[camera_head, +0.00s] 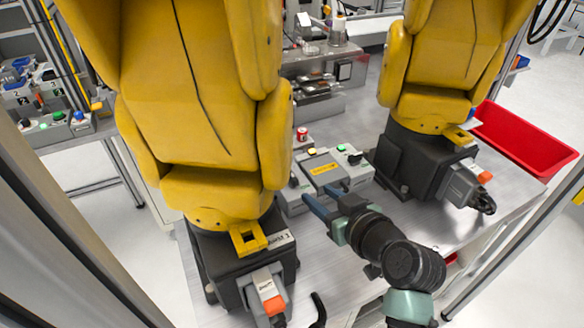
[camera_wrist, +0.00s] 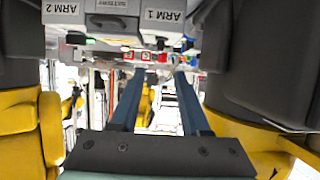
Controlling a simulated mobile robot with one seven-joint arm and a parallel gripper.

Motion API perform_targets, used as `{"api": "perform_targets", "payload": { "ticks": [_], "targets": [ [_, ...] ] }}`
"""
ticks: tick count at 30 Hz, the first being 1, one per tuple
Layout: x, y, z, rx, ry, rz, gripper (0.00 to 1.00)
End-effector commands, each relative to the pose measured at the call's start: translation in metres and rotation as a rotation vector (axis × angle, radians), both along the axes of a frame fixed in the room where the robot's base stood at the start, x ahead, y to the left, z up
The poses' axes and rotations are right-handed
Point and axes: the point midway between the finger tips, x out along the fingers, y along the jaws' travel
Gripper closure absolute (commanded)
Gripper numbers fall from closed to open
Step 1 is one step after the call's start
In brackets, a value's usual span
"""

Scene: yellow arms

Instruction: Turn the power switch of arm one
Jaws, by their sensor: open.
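The grey arm one power box (camera_head: 291,203) stands on the metal table between the two yellow arms, at the left of the box group. Its label, "ARM 1" (camera_wrist: 163,15), shows upside down in the wrist view. A dark knob (camera_wrist: 160,43), apparently its switch, shows there just below the label; in the head view the knob (camera_head: 293,181) is small. My gripper (camera_head: 320,194) has two blue fingers, spread apart and empty, pointing toward the boxes. In the wrist view, the knob lies beyond the gap between the fingertips (camera_wrist: 158,75). I cannot tell whether they touch anything.
The left yellow arm (camera_head: 205,110) and right yellow arm (camera_head: 445,65) flank the boxes closely. A red bin (camera_head: 525,145) is at right.

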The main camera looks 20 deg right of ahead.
Motion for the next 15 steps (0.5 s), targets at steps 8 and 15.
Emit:
{"api": "perform_targets", "payload": {
  "ticks": [8, 15],
  "targets": [
    [0.046, 0.01, -0.018, -0.001, 0.002, 0.003, 0.54],
    [0.081, 0.017, -0.034, -0.001, 0.002, 0.003, 0.54]
  ]
}}
